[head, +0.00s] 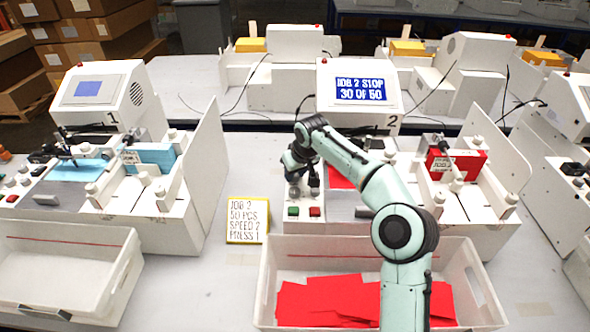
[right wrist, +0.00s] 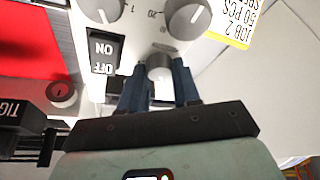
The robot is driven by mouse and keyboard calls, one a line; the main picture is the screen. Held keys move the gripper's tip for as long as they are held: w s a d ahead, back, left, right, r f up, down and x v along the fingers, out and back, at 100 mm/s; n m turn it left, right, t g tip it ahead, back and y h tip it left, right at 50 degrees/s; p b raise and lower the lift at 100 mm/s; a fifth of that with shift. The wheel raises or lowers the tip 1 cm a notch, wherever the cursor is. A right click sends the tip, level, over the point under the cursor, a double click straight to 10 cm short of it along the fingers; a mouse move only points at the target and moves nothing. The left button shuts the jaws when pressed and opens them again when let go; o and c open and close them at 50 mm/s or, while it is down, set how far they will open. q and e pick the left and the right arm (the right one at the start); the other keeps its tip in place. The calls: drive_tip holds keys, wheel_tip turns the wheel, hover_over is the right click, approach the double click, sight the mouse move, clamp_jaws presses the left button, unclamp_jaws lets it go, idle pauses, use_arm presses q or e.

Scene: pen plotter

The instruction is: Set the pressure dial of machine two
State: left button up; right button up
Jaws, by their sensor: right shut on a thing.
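Machine two (head: 350,116) stands in the middle of the head view. Its screen (head: 360,89) reads "JOB 2 STOP 30 OF 50". My right gripper (head: 303,188) points down at its control panel (head: 305,226), left of the red paper. In the right wrist view the fingers (right wrist: 160,88) are shut on a small grey knob (right wrist: 160,68), one on each side. Two larger grey dials, one (right wrist: 100,8) and another (right wrist: 187,15), sit beyond it. No label naming the pressure dial is readable. A card (head: 246,220) reads "JOB 2, 50 PCS, SPEED 2, PRESS 1".
A black ON/OFF switch (right wrist: 106,54) sits close beside the fingers. A green button (head: 293,211) and a red button (head: 315,211) are on the panel front. A white bin (head: 268,270) with red sheets stands in front. Machine one (head: 105,95) is at left.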

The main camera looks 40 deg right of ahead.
drive_tip(key=n+p, duration=0.1)
drive_tip(key=n+y+p, duration=0.1)
drive_tip(key=n, duration=0.1)
drive_tip(key=n+y+p, duration=0.1)
drive_tip(key=shift+w+d+r+n, duration=0.1)
drive_tip(key=shift+d+r+n, duration=0.05)
drive_tip(key=shift+r+n, duration=0.15)
use_arm(q)
drive_tip(key=w+r+p, duration=0.1)
drive_tip(key=w+r, duration=0.4)
drive_tip(key=r, duration=0.1)
drive_tip(key=shift+r+t+p, duration=0.3)
drive_tip(key=shift+r+p, duration=0.05)
use_arm(e)
drive_tip(key=shift+f+n+y, duration=0.2)
drive_tip(key=shift+n+y, duration=0.1)
drive_tip(key=shift+n, duration=0.8)
drive_tip(key=o, duration=1.1)
drive_tip(key=shift+c, duration=0.2)
use_arm(q)
drive_tip(key=shift+s, duration=0.1)
